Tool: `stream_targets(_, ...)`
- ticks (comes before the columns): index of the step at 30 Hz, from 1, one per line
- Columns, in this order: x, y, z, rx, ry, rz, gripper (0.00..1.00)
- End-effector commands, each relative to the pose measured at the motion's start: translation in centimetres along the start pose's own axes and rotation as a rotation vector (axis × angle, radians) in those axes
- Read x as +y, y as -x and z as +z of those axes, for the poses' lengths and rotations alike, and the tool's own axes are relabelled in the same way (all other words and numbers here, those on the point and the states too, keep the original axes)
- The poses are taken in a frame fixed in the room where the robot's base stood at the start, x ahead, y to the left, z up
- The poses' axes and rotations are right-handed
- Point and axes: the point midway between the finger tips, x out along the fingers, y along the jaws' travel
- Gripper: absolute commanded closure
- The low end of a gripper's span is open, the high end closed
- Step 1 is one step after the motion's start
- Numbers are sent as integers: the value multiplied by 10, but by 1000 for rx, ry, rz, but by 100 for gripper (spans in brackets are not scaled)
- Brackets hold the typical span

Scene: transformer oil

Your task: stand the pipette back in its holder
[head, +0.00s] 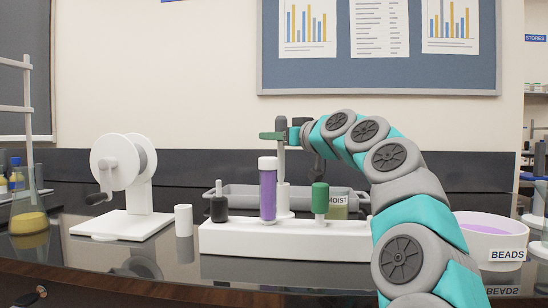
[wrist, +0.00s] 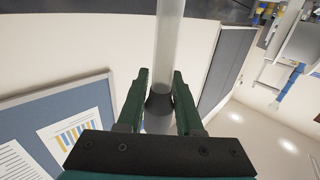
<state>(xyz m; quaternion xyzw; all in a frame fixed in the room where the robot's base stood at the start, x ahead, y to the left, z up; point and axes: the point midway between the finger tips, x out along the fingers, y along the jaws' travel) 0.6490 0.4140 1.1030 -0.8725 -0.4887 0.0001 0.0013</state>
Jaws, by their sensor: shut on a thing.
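My gripper (head: 273,136) is shut on the pipette (head: 282,160) and holds it upright above the white rack. In the wrist view the pipette (wrist: 169,45) runs between the two green fingers of my gripper (wrist: 160,100). A white upright sleeve (head: 283,198) on the rack, which looks like the holder, is directly below the pipette in the head view. The pipette's thin lower end meets the sleeve's top in the picture; I cannot tell whether it is inside or only in line with it.
The white rack (head: 285,243) also carries a purple tube (head: 268,190), a black bottle (head: 219,207) and a green-capped piece (head: 320,197), all close to the sleeve. A grey tray (head: 235,197) lies behind. A beads bowl (head: 487,235) stands right, a white crank device (head: 125,180) left.

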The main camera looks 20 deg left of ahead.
Motion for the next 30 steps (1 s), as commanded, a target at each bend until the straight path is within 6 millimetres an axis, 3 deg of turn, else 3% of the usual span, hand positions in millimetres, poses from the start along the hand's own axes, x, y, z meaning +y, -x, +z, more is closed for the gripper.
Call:
stream_targets(16, -2, 0, 36, 1, 1, -2, 100)
stream_targets(29, -1, 0, 42, 0, 2, -1, 100)
stream_targets(30, -1, 0, 41, 0, 2, -1, 62)
